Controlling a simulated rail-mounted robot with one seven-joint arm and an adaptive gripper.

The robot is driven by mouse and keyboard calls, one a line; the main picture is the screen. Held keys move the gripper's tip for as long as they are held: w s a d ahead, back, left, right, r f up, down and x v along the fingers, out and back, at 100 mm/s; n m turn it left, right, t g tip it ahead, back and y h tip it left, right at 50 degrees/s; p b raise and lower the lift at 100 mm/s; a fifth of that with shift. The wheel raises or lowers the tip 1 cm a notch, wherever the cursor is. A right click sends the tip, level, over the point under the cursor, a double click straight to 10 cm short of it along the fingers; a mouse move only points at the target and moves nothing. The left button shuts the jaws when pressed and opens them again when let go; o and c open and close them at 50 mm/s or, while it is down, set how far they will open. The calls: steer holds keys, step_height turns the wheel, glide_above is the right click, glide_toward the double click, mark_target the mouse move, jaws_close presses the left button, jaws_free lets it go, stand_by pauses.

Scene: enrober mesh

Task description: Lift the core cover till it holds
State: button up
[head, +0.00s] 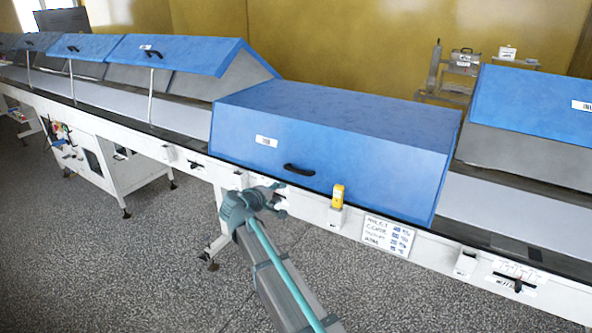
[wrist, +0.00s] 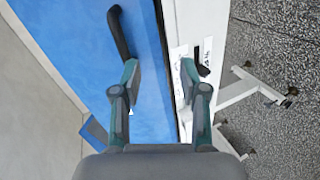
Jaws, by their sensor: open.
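The core cover appears to be the closed blue cover (head: 335,105) in the middle of the line, with a white label on its front; its printing is too small to read. A black bar handle (head: 299,170) sits low on its front face. My gripper (head: 280,200) is below and left of the handle, near the white frame rail. In the wrist view my gripper (wrist: 160,70) is open and empty. The blue cover (wrist: 65,40) fills the left there, and the handle (wrist: 118,32) lies beyond the left fingertip, not between the fingers. Contact cannot be told.
Several blue covers (head: 180,52) at left stand raised on struts; another raised cover (head: 530,100) is at right. A yellow device (head: 338,195) and a handwritten sign (head: 388,236) are on the white rail (head: 440,255). The speckled floor (head: 120,260) in front is clear.

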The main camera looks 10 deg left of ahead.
steer(key=n+t+h, duration=0.1)
steer(key=t, duration=0.1)
glide_toward(294, 171)
steer(key=shift+n, duration=0.3)
steer(key=p+x, duration=0.3)
steer(key=x, duration=0.8)
steer(key=shift+s, duration=0.1)
jaws_close()
